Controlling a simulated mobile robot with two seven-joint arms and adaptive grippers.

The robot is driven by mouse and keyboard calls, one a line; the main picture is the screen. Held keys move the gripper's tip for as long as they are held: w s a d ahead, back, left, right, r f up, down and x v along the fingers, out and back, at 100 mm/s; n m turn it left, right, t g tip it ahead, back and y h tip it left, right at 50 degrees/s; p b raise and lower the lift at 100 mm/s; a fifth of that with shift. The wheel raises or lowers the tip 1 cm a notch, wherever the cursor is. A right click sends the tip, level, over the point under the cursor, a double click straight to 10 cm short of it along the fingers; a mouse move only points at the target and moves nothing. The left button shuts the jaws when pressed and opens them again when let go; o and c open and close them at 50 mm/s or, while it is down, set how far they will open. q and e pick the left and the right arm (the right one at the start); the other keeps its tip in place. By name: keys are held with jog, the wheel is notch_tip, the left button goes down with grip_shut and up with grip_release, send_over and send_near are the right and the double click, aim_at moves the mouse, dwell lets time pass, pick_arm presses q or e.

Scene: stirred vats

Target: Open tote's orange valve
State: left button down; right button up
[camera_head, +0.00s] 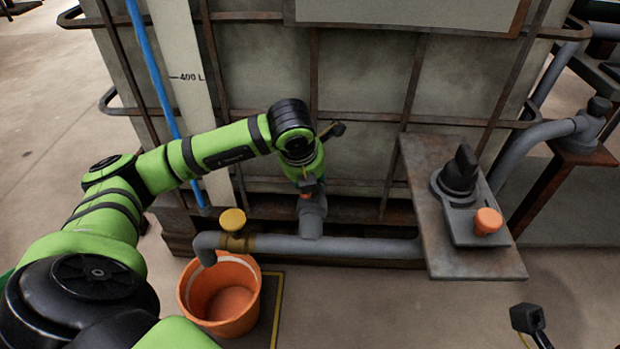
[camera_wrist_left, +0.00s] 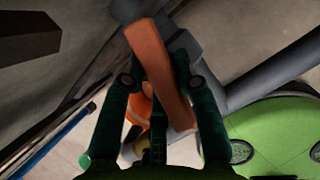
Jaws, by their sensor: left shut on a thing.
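The tote (camera_head: 350,90) is a large, stained pale tank in a rusty frame. Its orange valve handle (camera_head: 308,187) is on the grey outlet fitting (camera_head: 312,215) low at the tote's front, mostly hidden by my left arm. In the left wrist view the orange handle (camera_wrist_left: 160,75) is a flat bar lying slightly slanted between the dark green fingers. My left gripper (camera_wrist_left: 160,90) is shut on this handle, reaching down from above. My right gripper is out of view.
A grey pipe (camera_head: 345,247) runs below the outlet, with a yellow knob (camera_head: 233,220) and a spout above an orange bucket (camera_head: 246,318). A rusty plate (camera_head: 480,264) at right carries a black rotary switch (camera_head: 461,172) and an orange button (camera_head: 488,221). A blue hose (camera_head: 157,75) hangs at left.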

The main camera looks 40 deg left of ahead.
pick_arm(q)
jog(key=shift+s+f, duration=0.1)
dwell(0.3)
jog(key=c, duration=0.9)
grip_release()
jog(key=v, duration=1.2)
jog(key=shift+d, duration=0.1)
